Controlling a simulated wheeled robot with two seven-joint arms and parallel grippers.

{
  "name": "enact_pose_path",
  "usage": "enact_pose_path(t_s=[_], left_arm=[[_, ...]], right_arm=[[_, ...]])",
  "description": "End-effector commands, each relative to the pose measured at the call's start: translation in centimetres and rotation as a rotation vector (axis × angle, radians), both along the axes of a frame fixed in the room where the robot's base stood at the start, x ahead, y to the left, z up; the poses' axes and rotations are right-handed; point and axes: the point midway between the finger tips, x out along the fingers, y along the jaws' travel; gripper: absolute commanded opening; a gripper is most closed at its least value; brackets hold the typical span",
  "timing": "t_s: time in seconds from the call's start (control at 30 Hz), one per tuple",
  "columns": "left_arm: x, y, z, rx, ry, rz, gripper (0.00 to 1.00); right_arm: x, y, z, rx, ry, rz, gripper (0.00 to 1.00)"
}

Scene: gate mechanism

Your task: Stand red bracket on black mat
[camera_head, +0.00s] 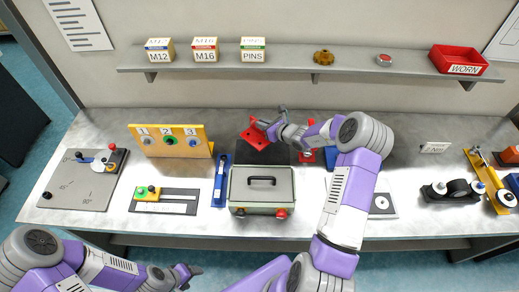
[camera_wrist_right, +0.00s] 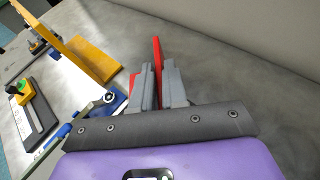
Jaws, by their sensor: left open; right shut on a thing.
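The red bracket (camera_head: 253,138) is in my right gripper (camera_head: 267,125), at the back left of the black mat (camera_head: 270,156) in the head view. It looks tilted there, and I cannot tell whether it touches the mat. In the right wrist view the gripper fingers (camera_wrist_right: 159,85) are shut on the bracket's red plate (camera_wrist_right: 157,52), with more red showing left of the fingers. The mat is not visible in that view. My left gripper (camera_head: 190,271) is open and empty at the lower left, in front of the table.
A grey-green box (camera_head: 262,190) with a handle stands just in front of the mat. A blue device (camera_head: 221,180) and a numbered yellow panel (camera_head: 170,141) are to the left. Another red part (camera_head: 307,156) sits right of the mat. A shelf (camera_head: 310,62) runs behind.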

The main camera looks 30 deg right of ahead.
Motion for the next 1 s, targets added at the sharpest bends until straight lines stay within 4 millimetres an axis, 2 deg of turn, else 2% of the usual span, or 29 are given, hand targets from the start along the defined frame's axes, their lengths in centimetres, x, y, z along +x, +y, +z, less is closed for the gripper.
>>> enact_pose_path(t_s=[0.2, 0.4, 0.6, 0.9, 0.93, 1.0], left_arm=[[0.0, 0.0, 0.1, 0.0, -0.001, 0.0, 0.62], [0.0, 0.0, 0.1, 0.0, -0.001, -0.001, 0.62], [0.0, 0.0, 0.1, 0.0, -0.001, 0.0, 0.62], [0.0, 0.0, 0.1, 0.0, -0.001, 0.0, 0.62], [0.0, 0.0, 0.1, 0.0, -0.001, 0.0, 0.62], [0.0, 0.0, 0.1, 0.0, -0.001, 0.0, 0.62]], right_arm=[[0.0, 0.0, -4.0, 0.005, 0.0, -0.002, 0.0], [0.0, 0.0, -5.9, 0.002, -0.002, -0.001, 0.0], [0.0, 0.0, -8.7, 0.003, 0.0, -0.002, 0.0], [0.0, 0.0, -9.2, 0.0, -0.003, -0.001, 0.0], [-0.1, 0.0, -9.4, 0.0, 0.002, -0.001, 0.17], [-0.1, 0.0, -9.4, 0.0, 0.002, -0.001, 0.28]])
